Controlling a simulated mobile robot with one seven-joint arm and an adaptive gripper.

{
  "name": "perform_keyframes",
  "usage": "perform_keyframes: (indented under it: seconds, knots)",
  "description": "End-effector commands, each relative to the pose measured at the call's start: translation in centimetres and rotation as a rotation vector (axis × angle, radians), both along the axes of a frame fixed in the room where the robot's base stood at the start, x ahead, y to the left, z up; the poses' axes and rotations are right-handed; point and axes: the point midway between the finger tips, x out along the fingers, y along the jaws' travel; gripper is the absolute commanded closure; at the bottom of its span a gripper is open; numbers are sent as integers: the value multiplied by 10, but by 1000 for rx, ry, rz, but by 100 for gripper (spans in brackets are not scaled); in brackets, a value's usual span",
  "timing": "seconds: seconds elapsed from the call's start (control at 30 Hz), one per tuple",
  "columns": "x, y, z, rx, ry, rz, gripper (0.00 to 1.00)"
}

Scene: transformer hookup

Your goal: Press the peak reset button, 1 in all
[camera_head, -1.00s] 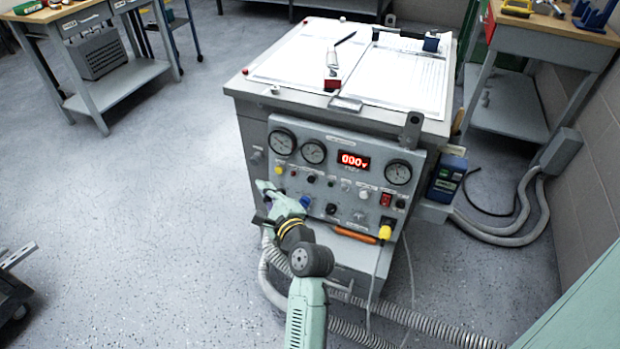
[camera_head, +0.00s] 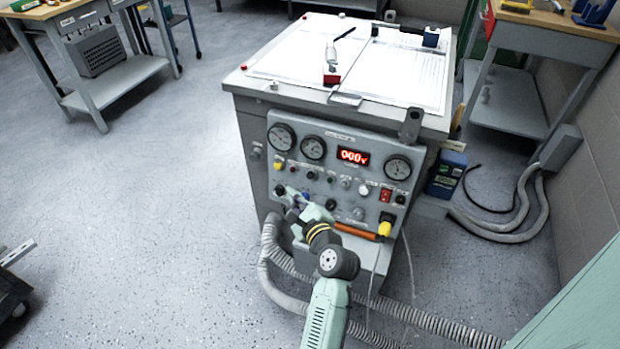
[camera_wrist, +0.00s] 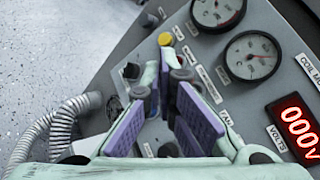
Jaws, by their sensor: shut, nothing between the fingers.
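The grey control panel (camera_head: 338,185) faces me on the front of the cabinet, with a row of small coloured buttons and knobs under the gauges. My gripper (camera_head: 288,192) is shut and empty in front of the panel's lower left. In the wrist view its fingertips (camera_wrist: 172,62) point toward the panel just below the yellow button. Contact cannot be told.
A red display (camera_head: 353,157) stands between round gauges (camera_head: 281,137). A red switch (camera_head: 385,195), a yellow plug (camera_head: 385,228) and an orange-handled tool (camera_head: 357,232) are at the right. Grey hoses (camera_head: 268,262) run beside the cabinet.

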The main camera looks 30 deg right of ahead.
Motion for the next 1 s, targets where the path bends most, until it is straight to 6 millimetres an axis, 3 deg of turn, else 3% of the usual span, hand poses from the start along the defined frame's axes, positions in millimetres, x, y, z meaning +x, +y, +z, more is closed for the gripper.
perform_keyframes:
  seconds: [0.43,1.0]
  knots:
    - [35,-45,-10,-1,0,-1,100]
    - [40,-52,-11,-1,0,0,100]
